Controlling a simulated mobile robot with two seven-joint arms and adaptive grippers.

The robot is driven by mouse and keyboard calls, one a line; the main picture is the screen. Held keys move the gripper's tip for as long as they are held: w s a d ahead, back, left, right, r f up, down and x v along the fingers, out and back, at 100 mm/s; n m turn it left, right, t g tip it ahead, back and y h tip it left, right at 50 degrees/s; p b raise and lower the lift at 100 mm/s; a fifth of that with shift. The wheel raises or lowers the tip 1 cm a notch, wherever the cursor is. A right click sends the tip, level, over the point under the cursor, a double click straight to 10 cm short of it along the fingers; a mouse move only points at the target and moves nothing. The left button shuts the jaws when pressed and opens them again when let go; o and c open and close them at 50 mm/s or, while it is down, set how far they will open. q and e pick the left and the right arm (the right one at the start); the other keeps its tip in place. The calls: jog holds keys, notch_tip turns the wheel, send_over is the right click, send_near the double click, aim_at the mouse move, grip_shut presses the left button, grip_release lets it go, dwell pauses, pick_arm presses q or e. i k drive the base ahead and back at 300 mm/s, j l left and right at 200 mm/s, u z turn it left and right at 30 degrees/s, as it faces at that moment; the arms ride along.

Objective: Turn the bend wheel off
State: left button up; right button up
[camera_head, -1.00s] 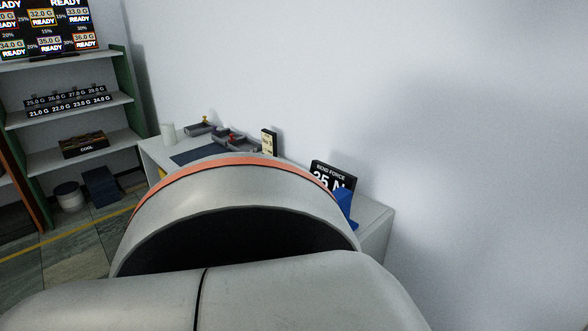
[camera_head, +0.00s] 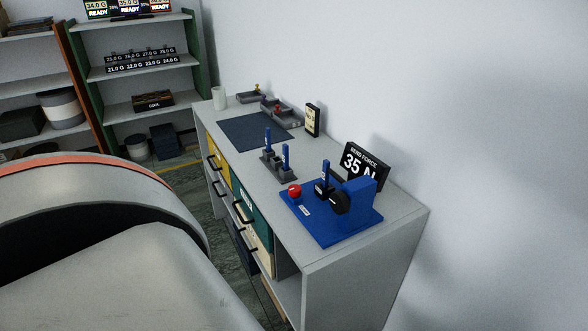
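The bend wheel (camera_head: 340,203) is a dark disc on the side of a blue upright block (camera_head: 360,194). The block stands on a blue base plate (camera_head: 341,234) near the close end of the bench. A red button (camera_head: 295,190) sits on the left of this plate. A black-and-blue upright piece (camera_head: 324,180) stands beside the wheel. Behind the block a black sign (camera_head: 364,164) reads "BEND FORCE 35 N", partly covered. A large pale part of my own arm fills the lower left. Neither gripper shows.
The grey bench (camera_head: 236,170) runs along the wall, with drawers on its front. A rack with blue-handled pieces (camera_head: 278,162), a dark mat (camera_head: 254,131), trays (camera_head: 280,112) and a white cup (camera_head: 219,98) stand on it. Shelves (camera_head: 150,72) are at the back left.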

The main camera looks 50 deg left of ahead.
aim_at(339, 202)
jog(key=i+l+u, duration=0.1)
jog(key=u, duration=0.35)
jog(key=i+l+u, duration=0.15)
jog(key=u, duration=0.25)
jog(key=i+l+u, duration=0.1)
jog(key=l+u, duration=0.15)
jog(key=u, duration=0.2)
